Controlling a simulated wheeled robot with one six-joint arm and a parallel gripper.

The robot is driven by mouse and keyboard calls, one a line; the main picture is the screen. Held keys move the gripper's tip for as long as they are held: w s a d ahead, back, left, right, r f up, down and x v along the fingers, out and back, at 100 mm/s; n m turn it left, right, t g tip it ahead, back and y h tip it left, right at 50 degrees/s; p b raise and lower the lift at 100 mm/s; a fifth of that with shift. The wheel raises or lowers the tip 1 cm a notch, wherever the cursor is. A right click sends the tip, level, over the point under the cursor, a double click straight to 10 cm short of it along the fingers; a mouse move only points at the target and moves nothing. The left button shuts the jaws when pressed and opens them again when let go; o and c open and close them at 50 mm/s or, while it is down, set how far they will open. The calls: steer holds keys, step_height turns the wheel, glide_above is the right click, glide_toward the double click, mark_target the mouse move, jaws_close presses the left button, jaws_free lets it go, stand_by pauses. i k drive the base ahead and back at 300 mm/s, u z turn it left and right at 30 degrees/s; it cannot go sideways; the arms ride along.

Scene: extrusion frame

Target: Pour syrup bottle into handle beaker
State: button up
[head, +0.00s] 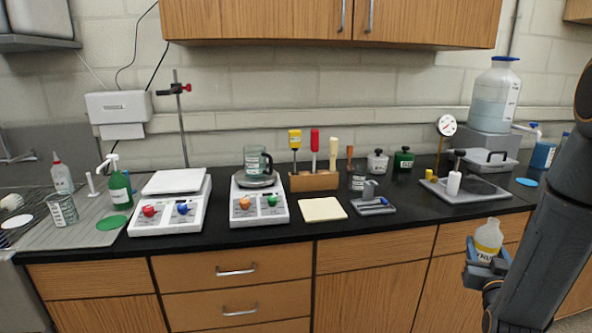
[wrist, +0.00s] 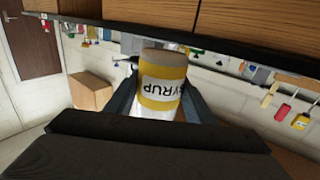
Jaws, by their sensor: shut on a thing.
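The syrup bottle (head: 488,240) is a translucent bottle with a yellow label, held upright at the lower right in the head view, in front of the counter. My gripper (head: 485,262) is shut on it. In the wrist view the bottle (wrist: 162,84) sits between the two fingers (wrist: 160,108), and its label reads SYRUP. The handle beaker (head: 252,160) is a clear, dark-tinted beaker with a handle on its right. It stands on the middle balance (head: 258,204), well to the left of my gripper. Its contents cannot be made out.
The black counter (head: 400,232) carries a second balance (head: 168,218), a block of upright tools (head: 314,181), a cream pad (head: 322,209), and a grey tray (head: 470,191) with small items. A large jug (head: 495,95) stands at the back right. Wall cabinets (head: 330,22) hang above.

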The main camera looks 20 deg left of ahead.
mark_target(254, 157)
steer(key=u, duration=2.7)
steer(key=k, duration=1)
steer(key=z, duration=1.35)
steer(key=i, duration=1.5)
steer(key=u, duration=0.05)
